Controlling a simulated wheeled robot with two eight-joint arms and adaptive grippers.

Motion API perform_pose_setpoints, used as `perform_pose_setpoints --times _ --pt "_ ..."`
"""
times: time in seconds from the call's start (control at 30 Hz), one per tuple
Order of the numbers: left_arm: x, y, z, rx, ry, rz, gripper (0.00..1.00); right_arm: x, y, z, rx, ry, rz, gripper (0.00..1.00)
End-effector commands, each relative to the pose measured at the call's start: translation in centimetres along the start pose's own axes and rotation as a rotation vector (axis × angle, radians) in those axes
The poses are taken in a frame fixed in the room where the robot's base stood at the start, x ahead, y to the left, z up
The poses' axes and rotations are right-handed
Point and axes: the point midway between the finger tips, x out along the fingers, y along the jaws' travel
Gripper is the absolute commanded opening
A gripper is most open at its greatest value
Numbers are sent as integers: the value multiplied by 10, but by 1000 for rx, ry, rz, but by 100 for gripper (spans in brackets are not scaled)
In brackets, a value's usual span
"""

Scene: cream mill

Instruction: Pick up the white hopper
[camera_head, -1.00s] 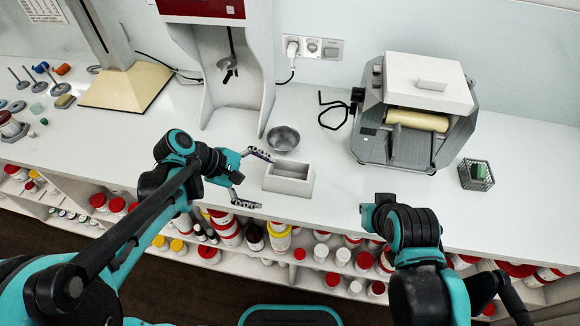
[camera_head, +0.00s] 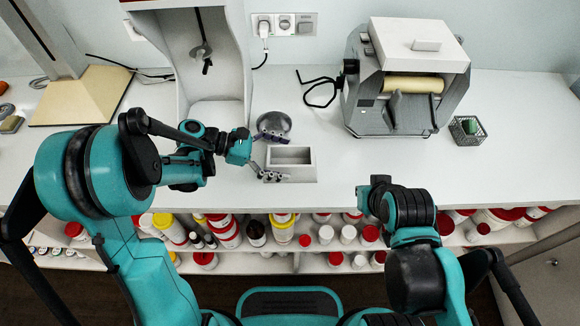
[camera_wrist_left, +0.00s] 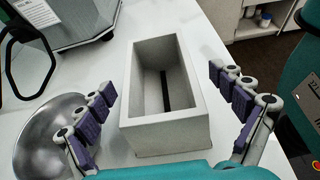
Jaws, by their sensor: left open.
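The white hopper (camera_head: 291,178) is an open-topped rectangular box standing on the white counter near its front edge. My left gripper (camera_head: 270,157) is open at the hopper's left end in the head view, with one finger toward its back side and one toward its front. In the left wrist view the hopper (camera_wrist_left: 166,136) lies between the two spread, purple-padded fingers of the gripper (camera_wrist_left: 168,95), with a gap visible on each side. The hopper is empty apart from a dark slot at its bottom. My right arm shows at the lower right, but its gripper cannot be made out.
A metal bowl (camera_head: 273,122) stands just behind the hopper, close to one left finger; it also shows in the left wrist view (camera_wrist_left: 48,140). A grey roller mill (camera_head: 390,118) and a mesh basket (camera_head: 467,131) stand to the right. Shelves of jars lie below the counter.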

Motion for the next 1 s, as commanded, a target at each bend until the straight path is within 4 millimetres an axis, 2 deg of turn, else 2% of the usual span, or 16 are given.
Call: perform_pose_setpoints --times 0.1,0.37,0.47,0.6,1.0 --pt "15 0 -1 2 0 -1 94 5 0 4 0 0 0 0" --pt "17 0 0 1 1 1 94 4 0 3 0 0 0 0" --pt "17 0 0 1 1 1 73 4 0 3 0 0 0 0" --pt "17 0 0 1 1 1 36 4 0 3 0 0 0 0" --pt "15 0 5 1 1 0 35 2 0 1 0 0 0 0"
